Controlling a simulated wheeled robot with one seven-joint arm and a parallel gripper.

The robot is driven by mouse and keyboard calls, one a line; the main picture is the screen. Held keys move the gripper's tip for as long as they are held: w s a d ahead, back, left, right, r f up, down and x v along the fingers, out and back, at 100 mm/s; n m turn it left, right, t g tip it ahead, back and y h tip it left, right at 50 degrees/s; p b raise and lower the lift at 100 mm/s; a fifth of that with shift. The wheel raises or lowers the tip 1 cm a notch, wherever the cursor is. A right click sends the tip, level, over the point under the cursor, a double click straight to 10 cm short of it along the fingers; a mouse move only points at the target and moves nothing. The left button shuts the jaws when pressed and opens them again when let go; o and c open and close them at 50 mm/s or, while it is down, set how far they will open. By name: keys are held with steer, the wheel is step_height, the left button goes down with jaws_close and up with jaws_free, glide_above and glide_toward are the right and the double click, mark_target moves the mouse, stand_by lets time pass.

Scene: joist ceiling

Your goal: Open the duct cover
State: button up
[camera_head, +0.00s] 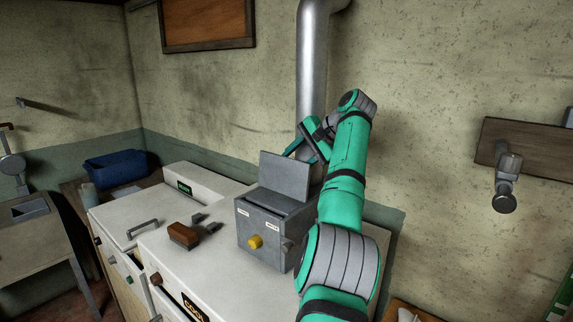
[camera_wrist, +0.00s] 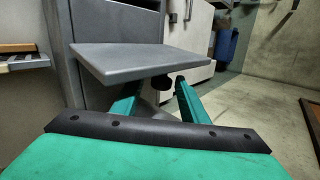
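The duct cover appears to be the flat grey flap (camera_head: 285,176) on top of the grey metal box (camera_head: 262,235). It stands raised, tilted up from the box. In the wrist view a grey plate (camera_wrist: 150,58), apparently this flap, spans the space before my fingers. The plate hides part of the left finger, and contact is unclear. A dark round knob (camera_wrist: 162,82) shows below the plate.
A silver pipe (camera_head: 312,60) rises behind the box. The white counter (camera_head: 190,260) carries a brown-handled object (camera_head: 184,236). A yellow knob (camera_head: 255,241) is on the box front. A blue bin (camera_head: 115,168) stands far left. A wall-mounted fitting (camera_head: 507,180) is at right.

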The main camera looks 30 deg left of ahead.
steer(key=v, duration=0.7)
steer(key=shift+s+a+r, duration=0.15)
steer(key=shift+s+a, duration=0.05)
steer(key=shift+s, duration=0.1)
